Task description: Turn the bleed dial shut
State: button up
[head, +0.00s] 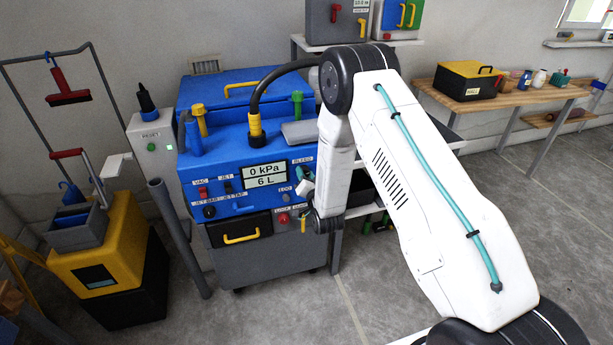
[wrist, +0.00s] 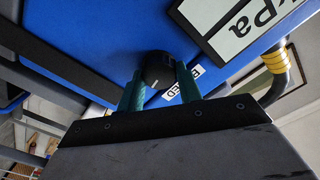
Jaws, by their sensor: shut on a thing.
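The bleed dial (wrist: 156,68) is a round black knob with a white pointer mark, on the blue front panel (wrist: 90,35) of the machine. A partly covered label ending in "ED" (wrist: 172,90) sits beside it in the wrist view. My gripper (wrist: 161,84) has its two green fingers on either side of the dial, shut on it. In the head view my gripper (head: 305,186) is at the right end of the panel, under the BLEED label (head: 301,161), and the dial is hidden there. The display (head: 265,174) reads 0 kPa and 6 L.
A red button (head: 284,218), a yellow drawer handle (head: 241,237) and several switches are on the same front. A black hose with a yellow collar (head: 256,128) rises from the top. A yellow cart (head: 103,250) stands left. Floor at right is partly clear.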

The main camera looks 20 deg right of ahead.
jog(key=shift+a+f+n, duration=0.1)
jog(key=shift+n, duration=3.9)
jog(key=shift+a+n, duration=0.1)
jog(key=shift+n, duration=3.9)
jog(key=o, duration=1)
jog(key=shift+s, duration=0.1)
jog(key=s, duration=0.7)
jog(key=shift+s, duration=0.35)
